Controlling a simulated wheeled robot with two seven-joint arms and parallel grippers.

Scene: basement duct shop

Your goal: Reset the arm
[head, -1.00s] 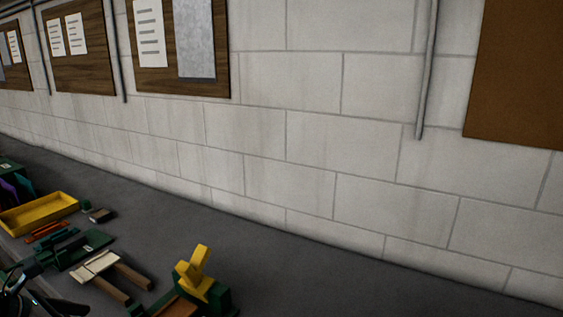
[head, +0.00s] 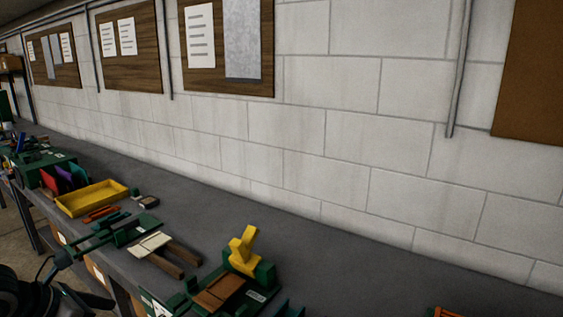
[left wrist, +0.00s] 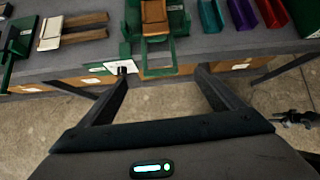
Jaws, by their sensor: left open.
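In the left wrist view my left gripper (left wrist: 163,72) is open. Its two dark fingers are wide apart with nothing held between them. They point toward the front edge of the grey bench (left wrist: 225,42), and a green frame with a brown block (left wrist: 155,15) shows beyond them. In the head view a dark part of what seems to be my left arm enters at the lower left, in front of the bench; its fingertips are not clear there.
On the bench in the head view are a yellow tray (head: 90,200), a pale card with wooden strips (head: 150,243), a yellow angled piece on a green base (head: 243,250), and coloured upright pieces (head: 65,178). Bare bench lies along the block wall (head: 330,120).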

